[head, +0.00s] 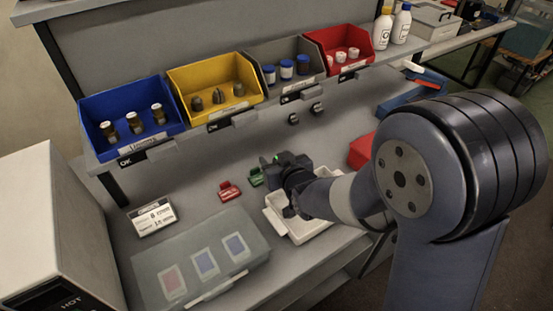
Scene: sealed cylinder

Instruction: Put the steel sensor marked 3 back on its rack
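My gripper (290,209) is low over a white tray (318,234) in the middle of the bench. Its fingers are small, dark and partly hidden by my wrist, so I cannot tell whether they are open or hold anything. I cannot make out a steel sensor marked 3. Several dark grey metal-looking pieces (218,97) stand upright in the yellow bin (190,110) on the shelf; any marks on them are too small to read. I cannot tell which thing is the rack.
Blue (100,150), grey (285,99) and red (360,70) bins hold other upright pieces. A white machine (60,220) stands at left.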

